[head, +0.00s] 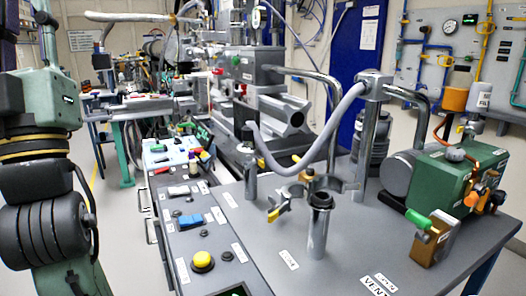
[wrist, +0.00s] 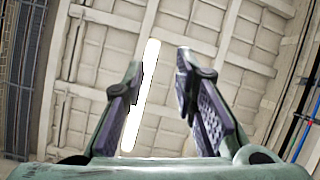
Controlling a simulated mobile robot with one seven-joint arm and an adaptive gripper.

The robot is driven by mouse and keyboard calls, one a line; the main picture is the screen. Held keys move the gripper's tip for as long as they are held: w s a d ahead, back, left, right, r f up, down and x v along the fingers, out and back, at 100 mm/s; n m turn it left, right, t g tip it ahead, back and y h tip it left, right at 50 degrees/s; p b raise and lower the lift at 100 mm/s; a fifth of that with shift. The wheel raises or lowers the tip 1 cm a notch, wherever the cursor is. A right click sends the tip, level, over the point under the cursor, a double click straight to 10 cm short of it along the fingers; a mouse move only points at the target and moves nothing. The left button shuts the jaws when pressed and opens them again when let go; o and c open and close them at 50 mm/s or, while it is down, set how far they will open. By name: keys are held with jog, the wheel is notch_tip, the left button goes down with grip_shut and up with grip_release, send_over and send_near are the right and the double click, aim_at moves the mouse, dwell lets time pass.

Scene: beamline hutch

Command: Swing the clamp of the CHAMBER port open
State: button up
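A short upright steel port (head: 317,232) with a dark, open top stands on the grey bench. Metal clamp pieces (head: 345,184) spread around its top, with a yellow-ended part (head: 275,210) sticking out to the left. The clamp looks spread apart, but its exact state is hard to tell. A label (head: 288,260) lies in front; it is too small to read surely as CHAMBER. A second short post (head: 250,180) stands behind to the left. My gripper (wrist: 160,75) is open and empty in the wrist view, its fingers apart against the ceiling. It is far from the port.
A grey hose (head: 335,145) hangs in a loop from a tall post (head: 368,140) behind the port. A green pump (head: 445,180) stands right, near a green-handled valve (head: 430,235). A panel with a yellow button (head: 203,262) lies left. The bench front right is fairly clear.

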jog(key=w+d+r+m+g+h+p, duration=0.1)
jog(key=w+d+r+m+g+h, duration=0.1)
jog(key=w+d+m+h, duration=0.5)
jog(key=w+d+r+m+g+h+p, duration=0.1)
jog(key=w+d+r+m+g+h, duration=0.15)
jog(key=w+d+h, duration=0.85)
jog(key=w+d+f+m+g+h+p, duration=0.1)
jog(key=w+d+f+g+h, duration=0.15)
jog(key=d, duration=0.35)
jog(key=w+d+f+g+h, duration=0.1)
jog(key=w+d+f+g, duration=0.15)
jog(key=d+g, duration=0.2)
jog(key=w+d+f+g+y+p, duration=0.1)
jog(key=w+d+f+g+y, duration=0.15)
jog(key=d+f, duration=0.25)
jog(key=n+g+y+p, duration=0.3)
jog(key=n+g+y, duration=0.55)
jog(key=g, duration=0.25)
send_near(263, 162)
jog(key=shift+m, duration=0.4)
jog(key=p+x, duration=0.2)
jog(key=x, duration=0.6)
jog(key=shift+s+f, duration=0.1)
jog(key=shift+f, duration=0.05)
